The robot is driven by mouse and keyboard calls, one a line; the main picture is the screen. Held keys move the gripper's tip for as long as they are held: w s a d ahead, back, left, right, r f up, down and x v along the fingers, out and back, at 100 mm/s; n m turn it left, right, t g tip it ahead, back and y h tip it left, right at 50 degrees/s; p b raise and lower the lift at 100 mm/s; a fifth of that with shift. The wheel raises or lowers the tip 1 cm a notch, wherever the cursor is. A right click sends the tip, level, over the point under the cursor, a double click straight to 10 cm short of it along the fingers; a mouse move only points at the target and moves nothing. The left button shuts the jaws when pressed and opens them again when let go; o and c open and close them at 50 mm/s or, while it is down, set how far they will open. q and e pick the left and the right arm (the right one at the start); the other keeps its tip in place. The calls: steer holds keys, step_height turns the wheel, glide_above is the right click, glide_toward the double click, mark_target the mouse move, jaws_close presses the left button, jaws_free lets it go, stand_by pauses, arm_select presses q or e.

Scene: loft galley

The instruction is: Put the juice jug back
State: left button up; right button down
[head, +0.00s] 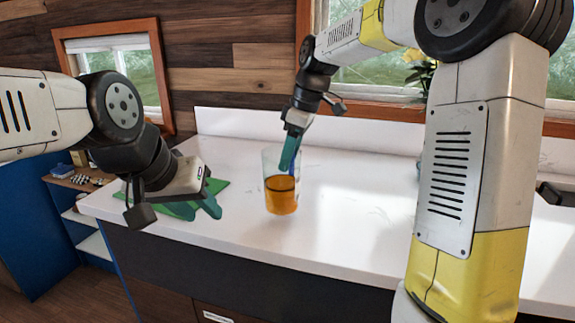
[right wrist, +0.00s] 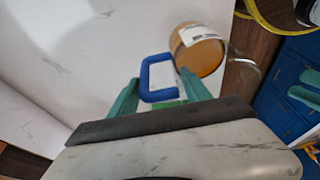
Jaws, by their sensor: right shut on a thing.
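The juice jug (head: 281,197) is a clear vessel with orange juice in its lower part and a blue handle. It looks upright near the counter's front edge; I cannot tell whether it touches the counter. My right gripper (head: 290,155) reaches it from behind and is shut on the handle. In the right wrist view, the blue handle (right wrist: 158,62) sits between the green fingers, and the jug (right wrist: 203,55) with a pale label is beyond. My left gripper (head: 198,208) hangs empty over the counter's left end, its green fingers apart.
The white counter (head: 340,215) is mostly clear between the jug and my right arm. A low shelf (head: 80,178) with small items stands at the left. A dark object (head: 556,194) is at the right edge.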

steer(key=shift+w+a+f, duration=0.1)
steer(key=shift+w+f, duration=0.65)
steer(key=shift+f, duration=0.2)
steer(key=shift+w+f, duration=0.7)
steer(key=shift+f, duration=0.3)
steer(key=shift+c, duration=2.4)
jaws_free()
steer(key=v, duration=1.2)
steer(key=s+d+m+t, duration=0.3)
steer(key=s+d+m, duration=0.25)
steer(key=s, duration=0.65)
steer(key=s+d+f+m+t, duration=0.1)
steer(key=s+f+m, duration=0.3)
steer(key=s, duration=0.2)
steer(key=s+d+f+m+t, duration=0.1)
steer(key=s+d+f+m, duration=0.1)
steer(key=s+f+m, duration=0.2)
steer(key=s, duration=0.2)
steer(key=shift+s+d+h, duration=0.3)
steer(key=shift+s+h, duration=0.1)
